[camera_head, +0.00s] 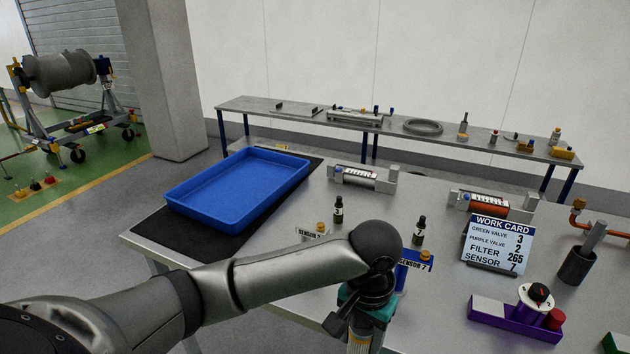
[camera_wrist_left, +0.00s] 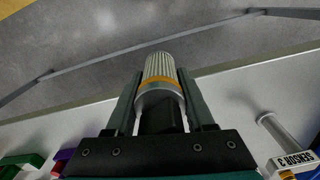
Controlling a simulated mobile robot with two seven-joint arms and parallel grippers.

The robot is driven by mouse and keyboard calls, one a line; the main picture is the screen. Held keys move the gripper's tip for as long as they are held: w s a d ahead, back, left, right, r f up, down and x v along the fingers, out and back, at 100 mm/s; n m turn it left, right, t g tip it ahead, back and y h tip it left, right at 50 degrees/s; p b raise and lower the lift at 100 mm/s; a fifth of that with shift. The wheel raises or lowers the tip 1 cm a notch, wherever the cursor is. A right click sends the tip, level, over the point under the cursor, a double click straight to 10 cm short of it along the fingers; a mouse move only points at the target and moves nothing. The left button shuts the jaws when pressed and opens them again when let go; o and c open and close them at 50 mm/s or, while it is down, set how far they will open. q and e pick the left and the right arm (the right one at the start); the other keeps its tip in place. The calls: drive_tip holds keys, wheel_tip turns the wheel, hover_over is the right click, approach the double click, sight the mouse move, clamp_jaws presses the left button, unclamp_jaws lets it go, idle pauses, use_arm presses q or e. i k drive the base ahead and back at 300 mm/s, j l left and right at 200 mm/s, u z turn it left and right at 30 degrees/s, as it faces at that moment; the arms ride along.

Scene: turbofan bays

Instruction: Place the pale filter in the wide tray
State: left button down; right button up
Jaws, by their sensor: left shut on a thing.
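The pale filter (camera_wrist_left: 160,68) is a ribbed, cream cylinder with an orange band and a grey metal collar. In the left wrist view my left gripper (camera_wrist_left: 160,92) is shut on it, one finger on each side. In the head view my left gripper (camera_head: 365,308) points down at the table's near edge, and a ribbed pale part of the filter (camera_head: 360,345) shows below it. The wide tray (camera_head: 240,185) is blue, shallow and empty, on a black mat at the table's left. The gripper is to the right of and nearer than the tray. My right gripper is not in view.
Two small dark bottles (camera_head: 338,210) and sensor blocks (camera_head: 415,262) stand close to my left arm. A work card (camera_head: 496,243), a purple valve block (camera_head: 515,320) and a dark cup (camera_head: 577,266) are to the right. A grey-ended cylinder fixture (camera_head: 362,178) stands right of the tray.

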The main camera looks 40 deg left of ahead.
sight(223, 203)
drive_tip(key=j+u, duration=0.45)
drive_tip(key=j, duration=1.4)
